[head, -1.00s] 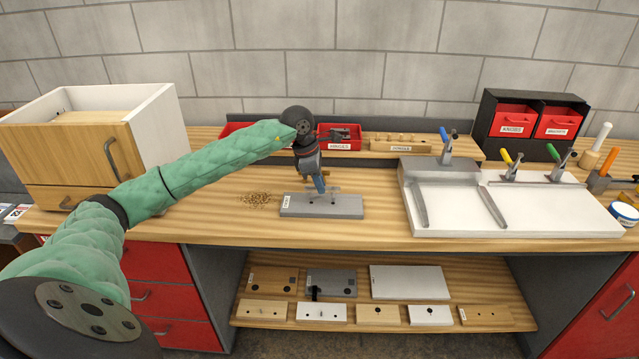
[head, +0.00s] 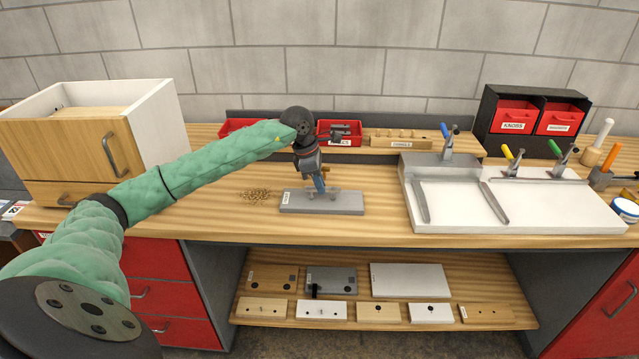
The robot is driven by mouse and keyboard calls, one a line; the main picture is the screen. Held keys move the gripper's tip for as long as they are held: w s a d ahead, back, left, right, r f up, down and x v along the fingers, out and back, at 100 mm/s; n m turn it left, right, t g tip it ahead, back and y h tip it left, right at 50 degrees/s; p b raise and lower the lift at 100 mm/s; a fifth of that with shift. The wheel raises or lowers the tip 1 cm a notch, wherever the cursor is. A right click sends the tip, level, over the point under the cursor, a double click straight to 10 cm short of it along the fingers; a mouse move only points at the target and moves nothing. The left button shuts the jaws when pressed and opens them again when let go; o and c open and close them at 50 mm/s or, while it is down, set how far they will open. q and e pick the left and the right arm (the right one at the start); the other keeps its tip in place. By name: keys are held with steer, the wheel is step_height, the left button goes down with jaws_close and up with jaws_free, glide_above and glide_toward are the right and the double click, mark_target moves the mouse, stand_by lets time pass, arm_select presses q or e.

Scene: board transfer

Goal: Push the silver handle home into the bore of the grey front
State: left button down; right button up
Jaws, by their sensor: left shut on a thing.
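The grey front (head: 347,208) lies flat on the wooden bench, with a small white label at its left end. My left gripper (head: 320,187) points down over the middle of the front and is shut on the silver handle (head: 334,192). The handle is small and partly hidden by the gripper. It is at or just above the front's top face; I cannot tell how deep it sits in the bore. The bore is hidden under the gripper and handle. My right gripper is not in view.
A pile of small brown bits (head: 256,196) lies left of the front. A white fixture (head: 470,215) with clamps stands to the right. A wooden drawer box (head: 70,150) stands at the left. Red bins (head: 345,127) line the back ledge. Several spare fronts lie on the shelf below.

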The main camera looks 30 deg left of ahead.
mark_target(312, 187)
arm_select(q)
steer(key=shift+f, duration=0.25)
steer(key=c, duration=1.3)
jaws_free()
steer(key=shift+c, duration=0.2)
steer(key=b+v, duration=0.2)
steer(key=v, duration=0.4)
steer(key=shift+a+r, duration=0.1)
steer(key=shift+r, duration=0.15)
steer(key=shift+s+a+r, duration=0.15)
steer(key=shift+r, duration=0.45)
